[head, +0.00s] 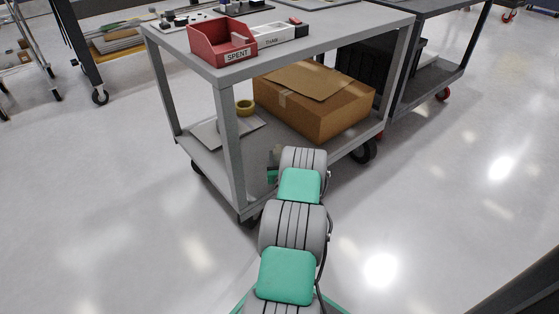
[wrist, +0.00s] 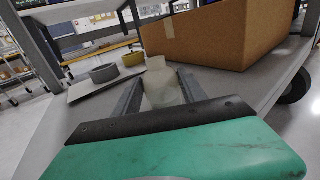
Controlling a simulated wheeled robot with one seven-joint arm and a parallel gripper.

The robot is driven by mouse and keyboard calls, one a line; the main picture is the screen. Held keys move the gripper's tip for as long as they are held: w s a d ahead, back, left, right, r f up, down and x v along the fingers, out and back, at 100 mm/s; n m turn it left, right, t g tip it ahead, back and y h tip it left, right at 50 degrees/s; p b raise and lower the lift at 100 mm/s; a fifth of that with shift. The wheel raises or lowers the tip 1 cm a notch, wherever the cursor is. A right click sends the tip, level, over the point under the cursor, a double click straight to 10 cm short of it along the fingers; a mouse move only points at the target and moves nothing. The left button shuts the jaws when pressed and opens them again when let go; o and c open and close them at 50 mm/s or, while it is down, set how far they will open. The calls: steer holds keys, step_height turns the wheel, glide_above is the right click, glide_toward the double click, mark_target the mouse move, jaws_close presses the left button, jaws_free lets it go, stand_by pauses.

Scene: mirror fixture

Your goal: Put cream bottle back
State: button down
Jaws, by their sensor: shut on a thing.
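A pale cream bottle (wrist: 162,84) with a narrower neck is upright between the two fingers of my gripper (wrist: 158,92) in the wrist view. The gripper is shut on it, low over or at the cart's lower shelf (wrist: 225,84); I cannot tell whether the bottle's base touches the shelf. In the head view my arm hides the bottle and most of the gripper. The cart's lower shelf also shows in the head view (head: 255,150).
A cardboard box (head: 315,100) fills the right of the lower shelf. A yellow tape roll (head: 245,107) and a flat grey sheet (head: 222,132) lie to its left. On the top shelf stand a red SPENT bin (head: 220,42) and a white tray (head: 284,35). Cart posts flank the opening.

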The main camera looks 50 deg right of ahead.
steer(key=shift+f, duration=0.1)
steer(key=c, duration=0.6)
jaws_free()
steer(key=shift+c, duration=0.2)
steer(key=shift+r, duration=0.35)
steer(key=p+v, duration=0.1)
steer(key=v, duration=1.1)
steer(key=shift+p, duration=0.3)
steer(key=shift+a+f, duration=0.1)
